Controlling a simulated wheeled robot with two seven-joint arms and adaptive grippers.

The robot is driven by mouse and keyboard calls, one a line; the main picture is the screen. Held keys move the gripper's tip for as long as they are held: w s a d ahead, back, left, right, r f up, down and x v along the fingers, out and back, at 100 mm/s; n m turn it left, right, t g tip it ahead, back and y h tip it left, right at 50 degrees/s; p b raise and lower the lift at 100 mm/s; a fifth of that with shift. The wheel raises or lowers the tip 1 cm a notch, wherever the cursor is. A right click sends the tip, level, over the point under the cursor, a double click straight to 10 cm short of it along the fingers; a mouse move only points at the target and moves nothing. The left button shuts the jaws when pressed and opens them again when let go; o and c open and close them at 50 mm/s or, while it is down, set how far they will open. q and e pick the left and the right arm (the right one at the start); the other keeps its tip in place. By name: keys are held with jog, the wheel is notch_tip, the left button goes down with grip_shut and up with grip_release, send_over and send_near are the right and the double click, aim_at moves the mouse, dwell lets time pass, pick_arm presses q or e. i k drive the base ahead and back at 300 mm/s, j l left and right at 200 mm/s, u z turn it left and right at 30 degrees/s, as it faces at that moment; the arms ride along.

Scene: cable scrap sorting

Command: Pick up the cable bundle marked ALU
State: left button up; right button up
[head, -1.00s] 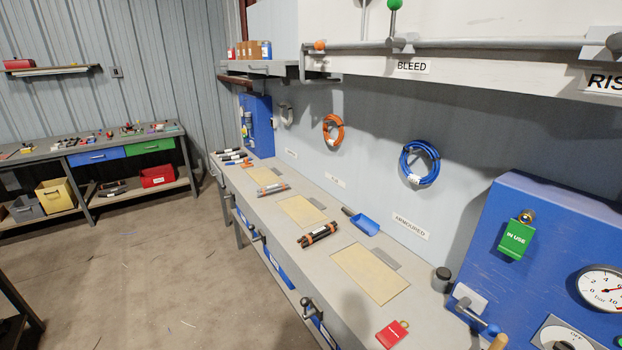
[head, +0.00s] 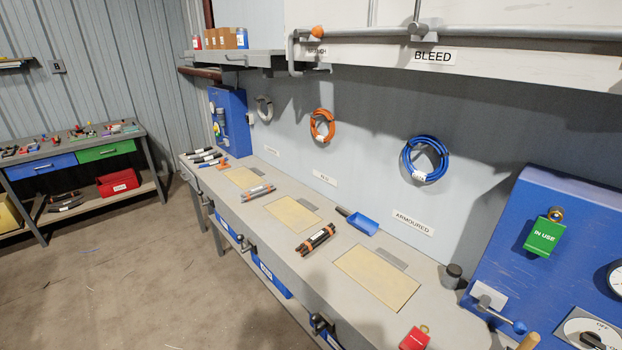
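Several cable bundles lie on the long grey bench. A dark bundle with orange bands (head: 316,238) lies in the middle of the bench, between two tan mats. A grey bundle with reddish bands (head: 258,192) lies farther back. Several dark bundles with white labels (head: 204,156) lie at the far left end, close together. The markings on the bundles are too small to read, so I cannot tell which one is marked ALU. Neither of my grippers is in view.
Tan mats (head: 377,278) lie along the bench (head: 300,263). A blue scoop (head: 362,223), a dark cup (head: 452,276) and a red tag (head: 414,339) are also on it. Blue, orange and grey coils hang above. A blue gauge panel (head: 508,246) stands at right. Open floor (head: 130,275) lies left.

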aim_at(248, 196)
jog(key=i+j, duration=1)
